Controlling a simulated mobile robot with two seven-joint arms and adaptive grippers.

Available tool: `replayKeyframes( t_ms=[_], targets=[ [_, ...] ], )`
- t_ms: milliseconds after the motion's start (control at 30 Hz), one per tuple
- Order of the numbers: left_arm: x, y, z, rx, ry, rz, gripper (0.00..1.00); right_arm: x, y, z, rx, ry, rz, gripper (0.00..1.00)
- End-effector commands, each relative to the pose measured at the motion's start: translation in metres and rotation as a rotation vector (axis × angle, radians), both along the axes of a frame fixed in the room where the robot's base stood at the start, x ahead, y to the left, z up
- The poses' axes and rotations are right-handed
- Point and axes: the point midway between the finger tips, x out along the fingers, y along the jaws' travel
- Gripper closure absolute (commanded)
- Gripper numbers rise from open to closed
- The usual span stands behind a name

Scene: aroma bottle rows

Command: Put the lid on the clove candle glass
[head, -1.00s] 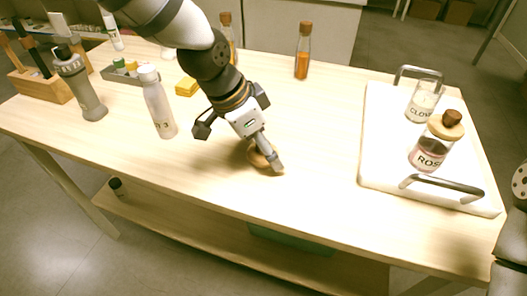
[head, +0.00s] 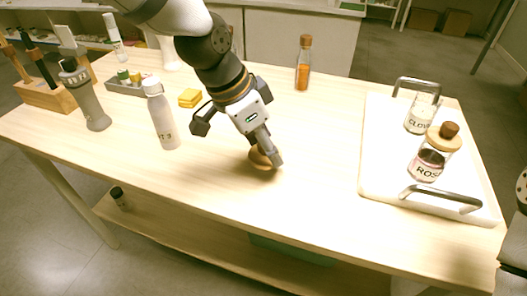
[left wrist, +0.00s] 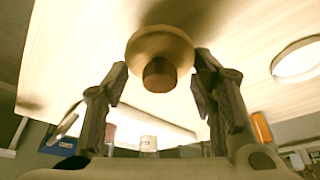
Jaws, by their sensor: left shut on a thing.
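The clove candle glass (head: 420,115) stands without a lid on the white tray (head: 375,150) at the right in the head view. A round wooden lid (head: 259,158) with a darker knob is in my left gripper (head: 267,155), over the middle of the table near the front. In the left wrist view the lid (left wrist: 160,43) and its knob (left wrist: 159,76) show between the two fingers of the left gripper (left wrist: 160,70), which is shut on it. The gripper hides part of the lid in the head view.
The rose candle glass (head: 428,165), with its wooden lid (head: 443,138) on, stands in front of the clove glass. The tray has metal handles (head: 440,196). Bottles (head: 160,118) and a yellow block (head: 189,97) stand left. The table between gripper and tray is clear.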

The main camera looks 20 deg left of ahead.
Motion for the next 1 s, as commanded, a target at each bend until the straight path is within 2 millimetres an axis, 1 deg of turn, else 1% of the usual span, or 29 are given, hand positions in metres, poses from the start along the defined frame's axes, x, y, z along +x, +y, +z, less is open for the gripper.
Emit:
replayKeyframes(
  t_ms=[33,167,200,267,400,500,700,1000],
  targets=[
    [-0.009,-0.004,0.024,0.002,-0.024,-0.003,0.67,0.010,0.000,0.009,0.000,-0.034,0.000,0.60],
    [-0.035,-0.015,0.060,0.002,-0.030,-0.003,0.67,0.023,0.000,0.021,0.000,-0.085,0.000,0.60],
    [-0.046,-0.020,0.067,0.003,-0.027,-0.004,0.67,0.027,0.000,0.025,0.000,-0.101,-0.001,0.60],
    [-0.063,-0.028,0.073,0.004,-0.026,-0.006,0.67,0.032,0.000,0.029,0.000,-0.118,0.000,0.60],
    [-0.095,-0.042,0.080,-0.002,-0.008,-0.007,0.67,0.027,0.000,0.025,0.000,-0.100,-0.001,0.60],
    [-0.108,-0.048,0.083,-0.003,0.006,-0.012,0.67,0.026,0.000,0.024,0.000,-0.097,-0.001,0.60],
    [-0.117,-0.052,0.089,0.000,-0.001,-0.007,0.67,0.026,0.000,0.024,0.000,-0.097,-0.001,0.60],
    [-0.118,-0.052,0.090,0.001,-0.007,-0.002,0.67,0.026,0.000,0.024,0.000,-0.097,-0.001,0.60]
  ],
)
